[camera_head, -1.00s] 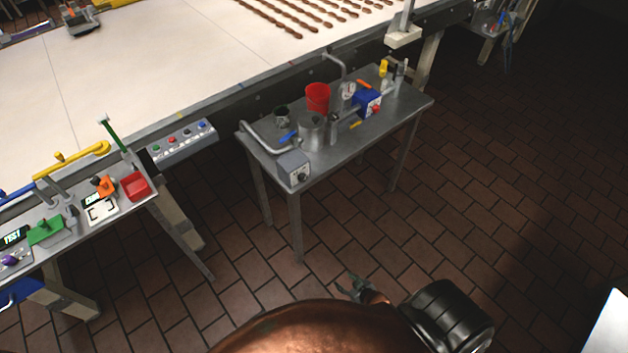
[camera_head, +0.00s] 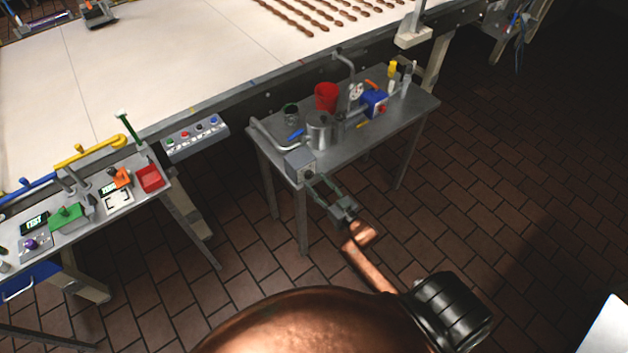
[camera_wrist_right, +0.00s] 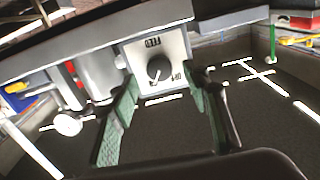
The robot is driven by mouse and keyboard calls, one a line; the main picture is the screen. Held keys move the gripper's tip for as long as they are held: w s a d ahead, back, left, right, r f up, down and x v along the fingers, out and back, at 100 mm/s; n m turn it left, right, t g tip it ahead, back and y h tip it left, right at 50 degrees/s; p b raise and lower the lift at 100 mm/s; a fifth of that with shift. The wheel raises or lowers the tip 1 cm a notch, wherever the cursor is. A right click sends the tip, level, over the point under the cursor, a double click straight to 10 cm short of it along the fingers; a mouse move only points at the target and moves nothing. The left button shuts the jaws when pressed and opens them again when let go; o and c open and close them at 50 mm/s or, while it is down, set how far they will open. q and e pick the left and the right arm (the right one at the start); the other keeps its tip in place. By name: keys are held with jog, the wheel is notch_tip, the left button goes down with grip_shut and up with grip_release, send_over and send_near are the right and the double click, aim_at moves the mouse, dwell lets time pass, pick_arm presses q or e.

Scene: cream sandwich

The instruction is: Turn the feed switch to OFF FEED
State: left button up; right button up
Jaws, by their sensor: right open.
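The feed switch is a grey box (camera_head: 300,163) at the front left corner of the small metal table. In the right wrist view its pale face (camera_wrist_right: 176,50) carries a dark round knob (camera_wrist_right: 158,67). A light mark on the knob seems to point to the lower left. My right gripper (camera_head: 320,180) is open in front of the box. In the right wrist view its green-padded fingers (camera_wrist_right: 163,84) stand on either side of the knob, with no clear contact. My left gripper is out of view.
A button panel (camera_head: 196,138) hangs on the large white table to the left.

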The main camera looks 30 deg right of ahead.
jog(key=shift+w+a, duration=0.1)
jog(key=shift+w, duration=1)
jog(key=c, duration=1.2)
